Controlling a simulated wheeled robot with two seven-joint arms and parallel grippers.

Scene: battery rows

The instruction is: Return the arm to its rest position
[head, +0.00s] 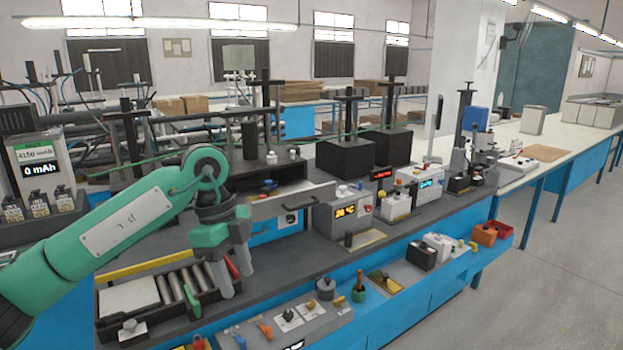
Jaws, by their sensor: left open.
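My left arm (110,235), green with dark grey joints, comes in from the left and reaches over the workbench. The fingers hide part of that tray's end. I cannot tell how high the fingertips are above the bench. My right gripper is not in view.
A control panel with knobs (290,318) lies along the front edge.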

